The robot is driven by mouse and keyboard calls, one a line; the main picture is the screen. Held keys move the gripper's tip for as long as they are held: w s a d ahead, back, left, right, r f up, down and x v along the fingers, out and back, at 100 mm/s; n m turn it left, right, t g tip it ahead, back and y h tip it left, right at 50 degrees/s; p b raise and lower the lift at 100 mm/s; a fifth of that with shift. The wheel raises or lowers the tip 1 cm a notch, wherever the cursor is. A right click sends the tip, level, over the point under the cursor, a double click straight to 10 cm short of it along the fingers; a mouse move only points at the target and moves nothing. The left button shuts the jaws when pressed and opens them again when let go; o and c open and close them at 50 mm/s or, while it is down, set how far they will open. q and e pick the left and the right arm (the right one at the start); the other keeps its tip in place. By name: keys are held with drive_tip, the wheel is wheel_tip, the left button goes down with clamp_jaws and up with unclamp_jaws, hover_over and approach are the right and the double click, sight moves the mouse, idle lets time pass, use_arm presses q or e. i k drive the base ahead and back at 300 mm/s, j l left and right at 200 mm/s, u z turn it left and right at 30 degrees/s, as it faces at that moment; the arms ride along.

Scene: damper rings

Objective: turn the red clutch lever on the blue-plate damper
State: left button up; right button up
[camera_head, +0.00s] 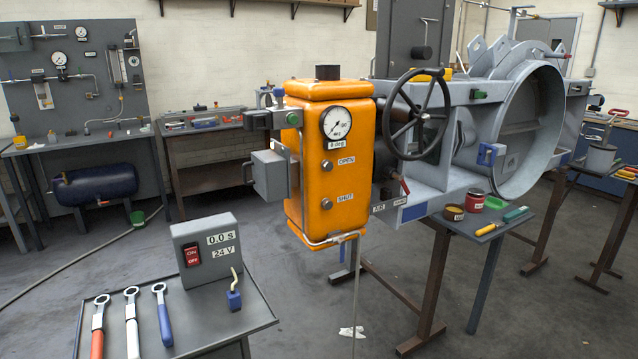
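The damper (525,125) is a large grey ring in a frame, with an orange actuator box (335,175) on its left. A blue plate (414,212) shows on the frame's lower front. Just above it, below the handwheel (418,115), a small lever with a red grip (404,187) sits by a dark hub. Two small labels under it seem to read AIR (378,208) and HAND (400,201); the lever leans toward the right one. The dial (337,124) sits above a "0 deg" label. Neither of my grippers is in view.
A grey cart (255,318) with wrenches and a switch box (207,250) stands front left. A small shelf (462,222) with tins and tools lies below the damper. Another stand (620,170) with a red-handled device is at far right.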

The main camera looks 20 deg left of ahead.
sight(395, 174)
drive_tip(key=u, duration=0.3)
drive_tip(key=i+l+u, duration=0.3)
drive_tip(key=l+u, duration=0.35)
drive_tip(key=i+l+u, duration=0.3)
drive_tip(key=l+u, duration=0.3)
